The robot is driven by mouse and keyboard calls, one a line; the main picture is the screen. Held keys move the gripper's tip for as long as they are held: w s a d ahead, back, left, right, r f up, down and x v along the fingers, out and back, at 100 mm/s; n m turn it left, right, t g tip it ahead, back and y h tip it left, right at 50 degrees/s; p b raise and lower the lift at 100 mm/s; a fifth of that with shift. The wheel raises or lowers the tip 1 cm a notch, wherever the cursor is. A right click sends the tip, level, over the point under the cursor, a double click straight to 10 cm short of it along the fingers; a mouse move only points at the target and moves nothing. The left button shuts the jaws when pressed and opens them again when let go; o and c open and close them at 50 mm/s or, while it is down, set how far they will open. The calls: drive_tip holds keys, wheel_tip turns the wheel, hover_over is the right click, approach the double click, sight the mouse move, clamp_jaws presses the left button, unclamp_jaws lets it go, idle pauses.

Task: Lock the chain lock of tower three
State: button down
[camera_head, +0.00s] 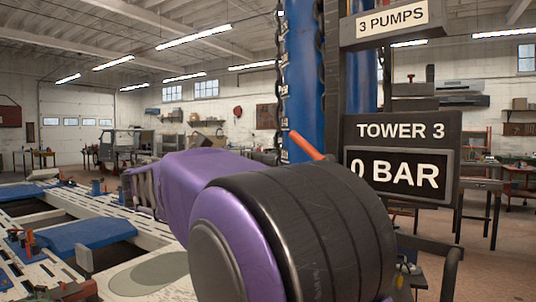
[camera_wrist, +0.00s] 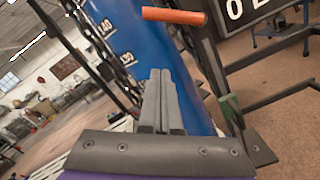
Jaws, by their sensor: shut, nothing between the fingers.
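The blue tower (camera_head: 303,80) stands behind my purple arm in the head view, with a dark chain (camera_head: 281,85) running down its left side. An orange lever or handle (camera_head: 307,146) sticks out at the tower. In the wrist view the blue tower (camera_wrist: 135,45) shows white scale marks, the chain (camera_wrist: 100,50) is at its left, and the orange handle (camera_wrist: 174,16) lies across the top. My gripper (camera_wrist: 160,74) is shut and empty, its grey fingers in front of the tower and below the handle. My arm hides the gripper in the head view. I cannot tell the chain lock's state.
A black sign (camera_head: 402,158) reads TOWER 3 and 0 BAR, right of the tower; a 3 PUMPS sign (camera_head: 391,20) is above. The frame bench (camera_head: 105,262) with blue pads is at left. Dark metal supports (camera_wrist: 265,97) stand right of the tower. Open floor lies beyond.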

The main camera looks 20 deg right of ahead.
idle(0.4)
drive_tip(key=w+d+r, duration=0.2)
drive_tip(key=d+r, duration=0.1)
drive_tip(key=d, duration=0.8)
drive_tip(key=shift+w+r, duration=0.2)
drive_tip(key=shift+r, duration=0.15)
